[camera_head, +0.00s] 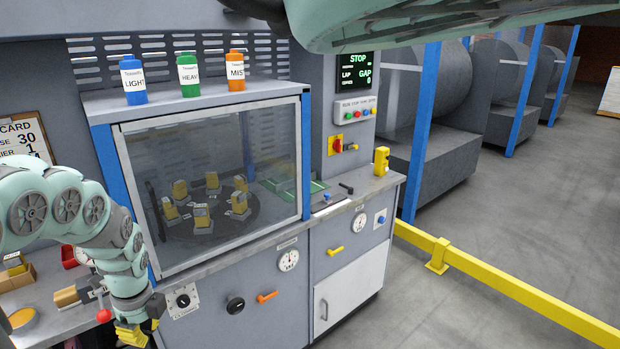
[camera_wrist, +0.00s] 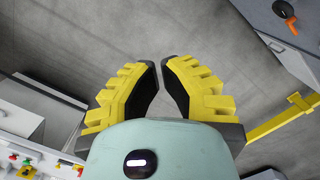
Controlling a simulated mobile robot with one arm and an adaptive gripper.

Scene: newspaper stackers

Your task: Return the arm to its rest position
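My arm (camera_head: 75,205) comes in from the left edge of the head view and bends down in front of the press cabinet. My gripper (camera_head: 137,335), with yellow fingers, hangs at the bottom of that view, partly cut off by the frame edge. In the wrist view my gripper (camera_wrist: 161,66) shows two yellow fingers with black pads. Grey floor shows through a narrow gap between them, and nothing is held. The gripper points down over bare floor, beside the cabinet front.
The grey cabinet (camera_head: 240,310) has a glass window, knobs and handles. Blue, green and orange bottles stand on its top. A side bench (camera_head: 40,310) with small blocks lies at left, close to my arm. A yellow rail (camera_head: 500,290) crosses the floor at right; floor beyond it is clear.

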